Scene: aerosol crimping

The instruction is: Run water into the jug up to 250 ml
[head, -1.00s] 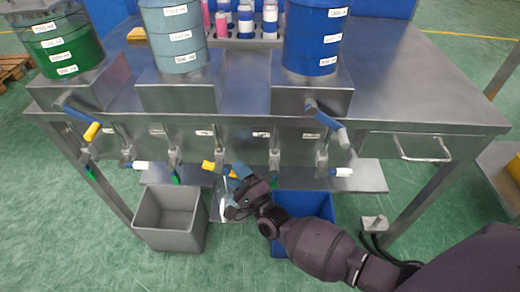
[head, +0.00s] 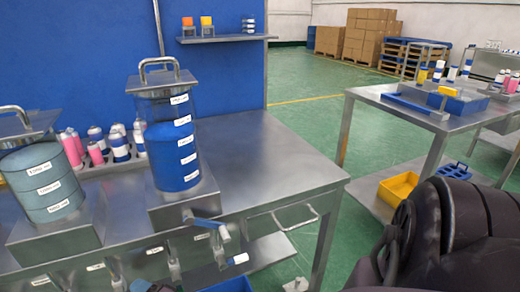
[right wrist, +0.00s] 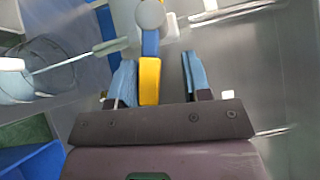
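In the right wrist view, my right gripper (right wrist: 158,60) is open, its two blue fingers apart. A yellow-ended tap lever (right wrist: 149,80) with a blue stem lies between them, nearer the left finger; I cannot tell whether they touch. A pale, see-through rounded vessel (right wrist: 14,88), which looks like the jug, is cut off at the left edge. Its marks and water level cannot be read. In the head view only a bit of my right gripper shows at the bottom edge. My left gripper is out of view. The blue tank (head: 172,157) and grey-blue tank (head: 45,183) stand on the bench.
A drawer handle (head: 296,217) juts from the bench front. A rack of bottles stands behind. A second table (head: 405,120) with trays is at right.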

